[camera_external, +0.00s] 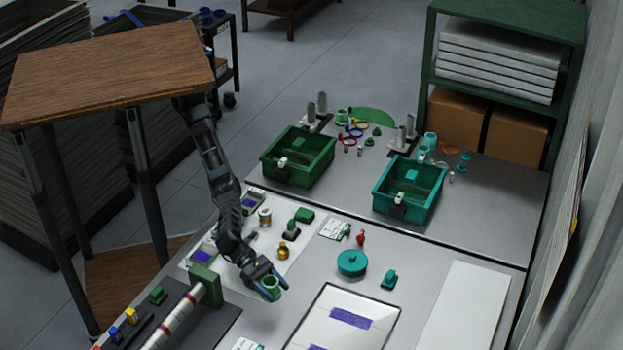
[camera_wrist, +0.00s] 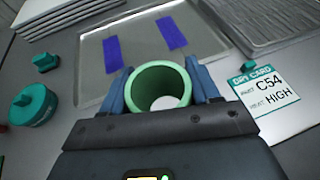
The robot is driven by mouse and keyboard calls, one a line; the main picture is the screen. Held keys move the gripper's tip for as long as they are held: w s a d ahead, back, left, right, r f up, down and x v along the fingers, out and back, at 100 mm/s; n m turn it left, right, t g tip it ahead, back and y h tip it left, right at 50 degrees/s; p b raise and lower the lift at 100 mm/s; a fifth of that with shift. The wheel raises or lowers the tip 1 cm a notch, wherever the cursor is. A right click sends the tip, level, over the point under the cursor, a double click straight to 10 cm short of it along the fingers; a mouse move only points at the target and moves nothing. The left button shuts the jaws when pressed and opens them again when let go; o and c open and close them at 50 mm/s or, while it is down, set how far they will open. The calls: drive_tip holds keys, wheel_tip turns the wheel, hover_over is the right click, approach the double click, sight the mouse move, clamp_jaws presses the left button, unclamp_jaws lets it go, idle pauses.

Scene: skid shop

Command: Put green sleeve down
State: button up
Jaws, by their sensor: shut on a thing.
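The green sleeve (camera_wrist: 160,86) is a hollow, open-ended ring standing between my gripper's blue fingers in the wrist view. My gripper (camera_wrist: 160,92) is shut on it, with a finger against each side. In the external view the sleeve (camera_external: 270,283) shows at the end of my arm, over the pale worktop near the tray. My gripper (camera_external: 270,287) points down there. I cannot tell whether the sleeve's lower end touches the worktop.
A metal tray (camera_wrist: 85,60) with purple strips lies beyond the sleeve. A teal round lidded part (camera_external: 352,262) and a small teal block (camera_external: 389,279) stand nearby. A striped roller (camera_external: 180,315) lies left of my gripper.

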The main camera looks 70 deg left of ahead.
drive_tip(key=shift+w+d+r+b, duration=0.35)
drive_tip(key=shift+w+d+r, duration=0.05)
drive_tip(key=shift+w+d, duration=0.3)
drive_tip(key=shift+w+f, duration=0.1)
wheel_tip(320, 180, down, 10)
drive_tip(key=b, duration=0.3)
drive_tip(key=shift+r, duration=0.25)
drive_tip(key=shift+f, duration=0.1)
drive_tip(key=o, duration=1.1)
